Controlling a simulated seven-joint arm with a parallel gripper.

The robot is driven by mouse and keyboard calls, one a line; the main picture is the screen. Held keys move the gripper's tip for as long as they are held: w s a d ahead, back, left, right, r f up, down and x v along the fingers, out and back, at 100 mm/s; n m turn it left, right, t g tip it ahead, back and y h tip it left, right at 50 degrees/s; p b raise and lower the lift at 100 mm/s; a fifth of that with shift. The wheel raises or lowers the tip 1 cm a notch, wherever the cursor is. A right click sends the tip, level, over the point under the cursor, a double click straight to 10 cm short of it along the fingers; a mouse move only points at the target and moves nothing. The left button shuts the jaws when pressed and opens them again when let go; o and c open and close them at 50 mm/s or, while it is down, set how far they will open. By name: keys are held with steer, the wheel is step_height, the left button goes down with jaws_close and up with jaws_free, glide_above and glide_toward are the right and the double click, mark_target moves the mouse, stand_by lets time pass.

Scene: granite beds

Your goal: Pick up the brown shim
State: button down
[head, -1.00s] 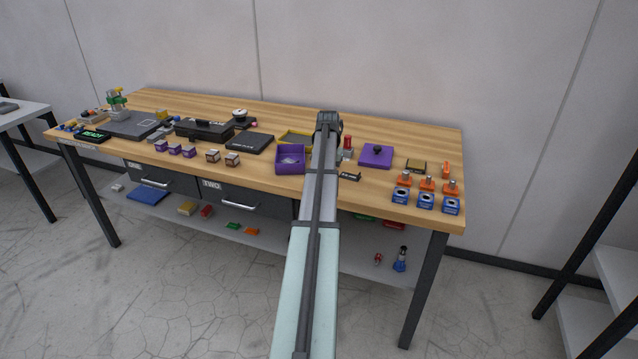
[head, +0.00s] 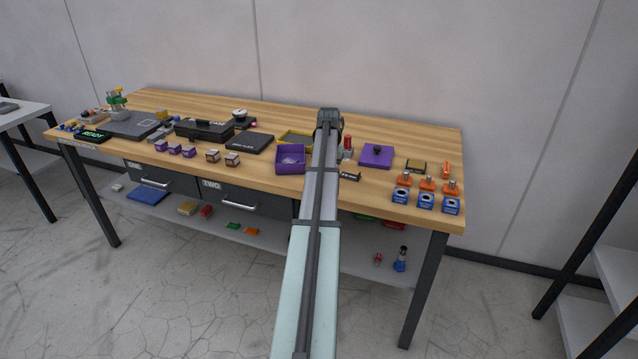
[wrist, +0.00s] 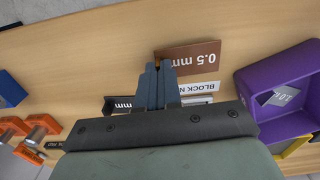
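The brown shim (wrist: 205,57) is a flat brown plate marked "0.5 mm", upside down in the wrist view, near the top centre. My gripper (wrist: 159,66) points at it, with its fingertips overlapping the shim's left end in the picture. In the head view my own arm covers this part of the bench, and the shim is hidden there.
A white label with "BLOCK N" (wrist: 196,91) lies beside the fingers. A dark piece marked "mm" (wrist: 118,103) lies left of them. The purple bin (wrist: 246,92) stands to the right, holding a grey piece. Orange and blue parts (wrist: 10,90) are at the left.

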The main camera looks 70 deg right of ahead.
steer(key=shift+s+r, duration=0.2)
steer(key=shift+r, duration=0.45)
steer(key=shift+s+r, duration=0.2)
steer(key=shift+r, duration=0.4)
stand_by(0.7)
steer(key=shift+r, duration=0.1)
step_height(320, 180, up, 5)
steer(key=shift+f, duration=0.1)
stand_by(0.7)
